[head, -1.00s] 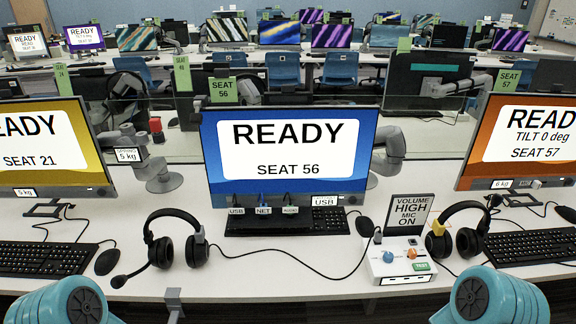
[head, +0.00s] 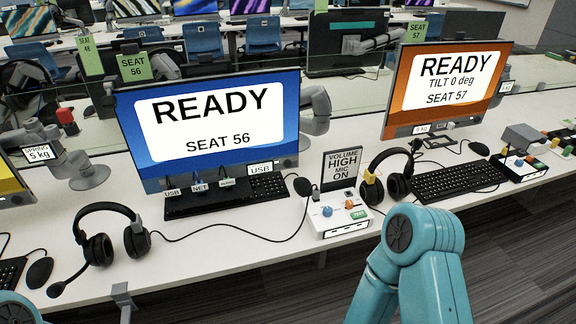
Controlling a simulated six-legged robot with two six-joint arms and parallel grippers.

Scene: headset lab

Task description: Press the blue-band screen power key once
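The blue screen (head: 217,126) reads READY, SEAT 56, and stands upright left of the middle of the head view. Tags marked USB and NET hang at its lower edge, with another USB tag (head: 260,169) to their right. I cannot make out a power key on its frame. Teal links of my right arm rise at the bottom right, in front of the desk edge. A small piece of my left arm shows at the bottom left corner. Neither gripper is in the picture.
An orange screen (head: 447,85) for seat 57 stands to the right. A control box (head: 341,218) with knobs and two headsets, left (head: 106,236) and right (head: 395,176), lie along the desk front. A keyboard (head: 214,198) sits under the blue screen. A cable crosses the desk.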

